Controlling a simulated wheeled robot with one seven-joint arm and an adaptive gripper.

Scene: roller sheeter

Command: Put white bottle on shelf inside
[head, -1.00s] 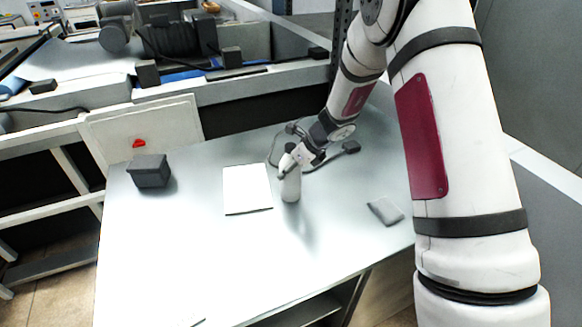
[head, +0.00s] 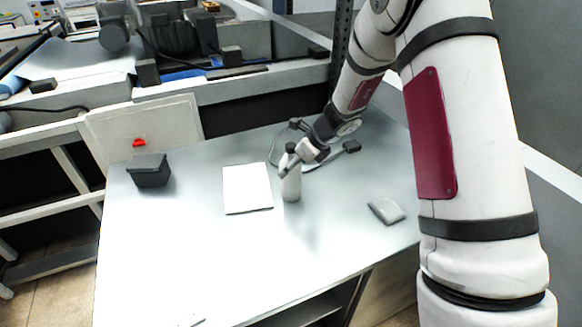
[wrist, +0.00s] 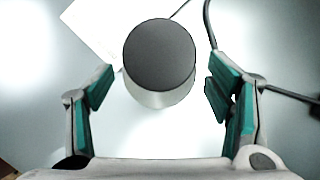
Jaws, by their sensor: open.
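The white bottle (head: 291,186) stands upright on the grey table, just right of a white sheet. Its dark round cap (wrist: 159,54) fills the upper middle of the wrist view, with part of the white body (wrist: 160,98) below it. My gripper (head: 290,168) is at the upper part of the bottle in the head view. In the wrist view my gripper (wrist: 160,88) is open, with one green-padded finger on each side of the bottle and visible gaps to both. A shelf (head: 303,311) shows partly under the table's front edge; its inside is mostly hidden.
The table (head: 190,262) is clear at the front. A white sheet (head: 247,188), a dark box (head: 149,170) and a small grey object (head: 386,210) lie on it. A black cable (head: 325,160) runs behind the bottle. The roller machine (head: 215,92) stands behind.

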